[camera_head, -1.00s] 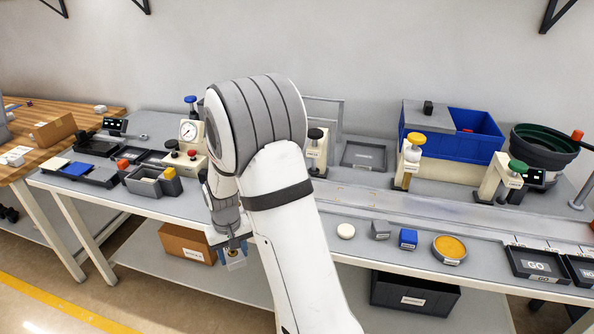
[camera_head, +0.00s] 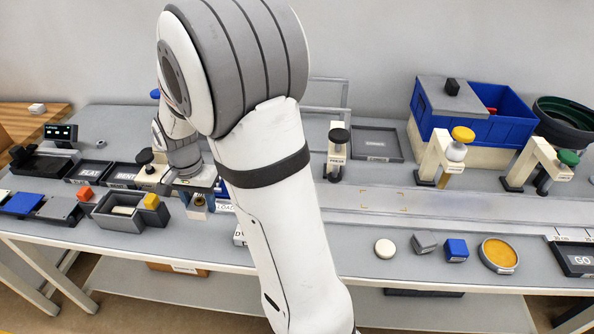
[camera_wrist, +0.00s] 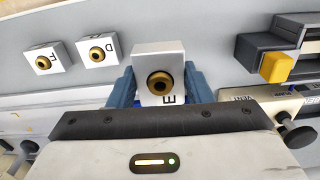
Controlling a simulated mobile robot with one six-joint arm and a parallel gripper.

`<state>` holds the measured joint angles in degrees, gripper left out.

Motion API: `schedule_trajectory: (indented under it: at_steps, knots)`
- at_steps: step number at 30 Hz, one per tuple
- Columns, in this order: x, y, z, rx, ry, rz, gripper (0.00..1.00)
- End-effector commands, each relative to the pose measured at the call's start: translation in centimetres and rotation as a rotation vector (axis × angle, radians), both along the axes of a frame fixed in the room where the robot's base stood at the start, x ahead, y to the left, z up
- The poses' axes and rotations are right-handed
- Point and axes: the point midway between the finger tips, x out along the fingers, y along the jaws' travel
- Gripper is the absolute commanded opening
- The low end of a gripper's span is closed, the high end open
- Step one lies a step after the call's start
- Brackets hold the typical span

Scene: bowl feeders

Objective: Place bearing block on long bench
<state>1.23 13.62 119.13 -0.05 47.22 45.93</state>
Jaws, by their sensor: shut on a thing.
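My gripper (camera_wrist: 160,88) is shut on a white bearing block marked E (camera_wrist: 159,66), with a brass bushing in its face and a blue finger on each side. In the head view my gripper (camera_head: 197,201) is small and partly hidden by my wrist, over the front of the long grey bench (camera_head: 330,240). I cannot tell whether the block touches the bench top. Two similar blocks stand apart from it in the wrist view, marked D (camera_wrist: 98,53) and F (camera_wrist: 47,59).
A grey fixture (camera_head: 117,219) with a yellow block (camera_head: 151,201) stands left of my gripper. A cream press (camera_head: 338,157), a white disc (camera_head: 385,248), a grey block (camera_head: 425,243) and a blue block (camera_head: 456,250) are to the right. My arm hides the bench middle.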

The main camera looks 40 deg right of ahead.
Motion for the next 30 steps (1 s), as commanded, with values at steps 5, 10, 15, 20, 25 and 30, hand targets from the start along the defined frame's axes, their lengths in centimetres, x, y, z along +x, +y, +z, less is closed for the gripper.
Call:
schedule_trajectory:
  at_steps: [5, 10, 15, 20, 25, 30]
  knots:
    - [0.0, 0.2, 0.0, -0.001, -0.001, 0.032, 0.11]
    - [-0.1, 0.2, -1.9, 0.000, 0.006, 0.033, 0.11]
    - [-0.1, 0.2, -5.0, 0.000, 0.004, 0.033, 0.11]
    - [0.0, 0.2, -6.4, 0.000, 0.001, 0.033, 0.11]
    - [-0.1, 0.2, -8.3, 0.000, 0.003, 0.033, 0.11]
    - [-0.1, 0.2, -10.1, 0.000, 0.001, 0.033, 0.11]
